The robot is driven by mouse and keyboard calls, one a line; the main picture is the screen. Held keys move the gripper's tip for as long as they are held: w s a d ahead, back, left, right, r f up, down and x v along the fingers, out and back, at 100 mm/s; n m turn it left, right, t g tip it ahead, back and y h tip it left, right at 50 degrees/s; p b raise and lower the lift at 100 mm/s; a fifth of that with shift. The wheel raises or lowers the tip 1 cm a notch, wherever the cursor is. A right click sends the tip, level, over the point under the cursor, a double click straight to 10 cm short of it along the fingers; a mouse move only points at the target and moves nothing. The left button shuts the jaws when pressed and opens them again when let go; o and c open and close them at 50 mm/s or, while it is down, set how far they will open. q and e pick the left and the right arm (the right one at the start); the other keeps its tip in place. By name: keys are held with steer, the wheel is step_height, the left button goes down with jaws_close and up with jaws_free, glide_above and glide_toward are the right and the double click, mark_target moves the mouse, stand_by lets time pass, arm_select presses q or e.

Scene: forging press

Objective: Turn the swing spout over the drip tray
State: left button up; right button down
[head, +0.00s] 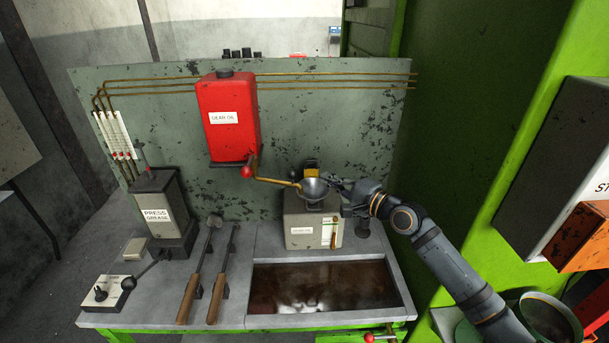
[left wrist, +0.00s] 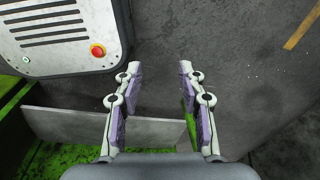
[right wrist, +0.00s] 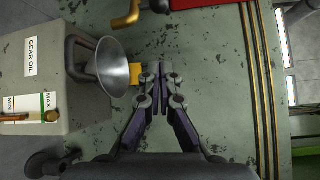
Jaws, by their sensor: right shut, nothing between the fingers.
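The swing spout (head: 276,181) is a brass pipe below the red gear oil tank (head: 245,140). In the head view it points right, its bent end by the metal funnel (head: 314,188) on the grey gear oil box (head: 300,219). The spout end (right wrist: 128,18) and funnel (right wrist: 113,66) also show in the right wrist view. The drip tray (head: 300,319), holding dark brown liquid, lies in front of the box. My right gripper (head: 333,183) is shut and empty, just right of the funnel and apart from the spout. My left gripper (left wrist: 158,72) is open and empty, away from the bench.
Two wooden-handled tools (head: 190,298) lie left of the tray. A press grease pump (head: 157,206) stands further left. A green press frame (head: 530,130) rises close on the right. Brass pipes (head: 330,76) run along the back panel. A grey cabinet (left wrist: 60,35) shows in the left wrist view.

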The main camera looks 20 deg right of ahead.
steer(key=x, duration=0.4)
steer(key=shift+w+d+p, duration=0.1)
steer(key=shift+w+p, duration=0.1)
steer(key=shift+p, duration=0.2)
arm_select(q)
steer(key=shift+w+r+p, duration=0.5)
steer(key=shift+r+p, duration=0.1)
steer(key=shift+r, duration=0.2)
steer(key=shift+w+r+p, duration=0.45)
steer(key=shift+r+p, duration=0.15)
steer(key=shift+r, duration=0.15)
steer(key=shift+w+r+p, duration=0.5)
steer(key=shift+r+p, duration=0.1)
steer(key=shift+r, duration=0.2)
arm_select(e)
steer(key=shift+w+a+r, duration=0.1)
steer(key=shift+a, duration=1.05)
steer(key=shift+w+a+r, duration=0.1)
steer(key=shift+a, duration=1.05)
